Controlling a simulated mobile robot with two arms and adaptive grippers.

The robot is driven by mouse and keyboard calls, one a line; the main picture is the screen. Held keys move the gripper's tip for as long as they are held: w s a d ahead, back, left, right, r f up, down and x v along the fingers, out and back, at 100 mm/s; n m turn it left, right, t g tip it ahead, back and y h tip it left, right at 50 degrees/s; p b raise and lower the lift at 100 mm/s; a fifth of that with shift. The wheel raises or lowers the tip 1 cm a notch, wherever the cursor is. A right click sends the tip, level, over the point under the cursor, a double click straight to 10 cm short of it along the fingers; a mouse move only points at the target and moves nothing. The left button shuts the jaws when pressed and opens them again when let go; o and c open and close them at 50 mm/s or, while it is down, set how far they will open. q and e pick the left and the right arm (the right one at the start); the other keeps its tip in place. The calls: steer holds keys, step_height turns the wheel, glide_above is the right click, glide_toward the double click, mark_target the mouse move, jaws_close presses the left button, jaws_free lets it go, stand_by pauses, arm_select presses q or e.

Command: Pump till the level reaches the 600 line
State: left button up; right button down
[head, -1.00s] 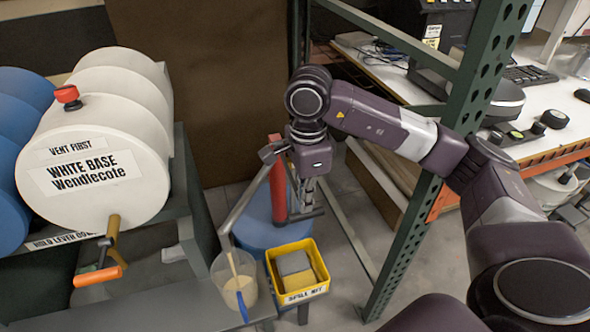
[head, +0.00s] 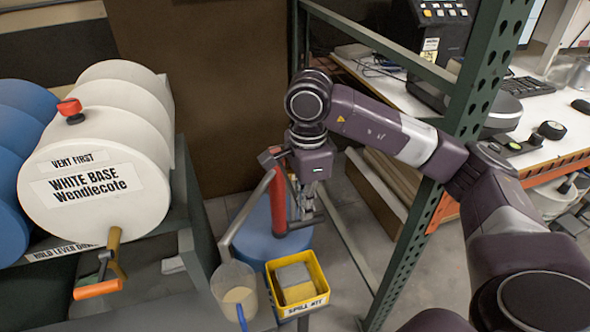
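A red hand pump (head: 280,203) stands upright on a blue drum (head: 262,240). Its grey spout (head: 245,218) slopes down left to above a clear jug (head: 222,277) with a blue handle. Cream liquid (head: 238,297) fills the lower part of the jug; I cannot read its level marks or the 600 line. No stream shows at the spout. My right gripper (head: 304,207) points down just right of the pump, close to it; its grip and the pump handle are partly hidden by the wrist. My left gripper is not in view.
A yellow spill kit bin (head: 318,298) stands right of the jug. A white base drum (head: 100,200) with an orange-handled tap (head: 98,289) lies on a rack at left. A green rack post (head: 440,180) and a workbench (head: 375,75) stand at right, close to my arm.

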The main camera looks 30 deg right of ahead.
step_height(320, 180, up, 10)
steer(key=p, duration=0.5)
steer(key=shift+f+p, duration=0.2)
steer(key=shift+p, duration=0.2)
steer(key=shift+w, duration=0.1)
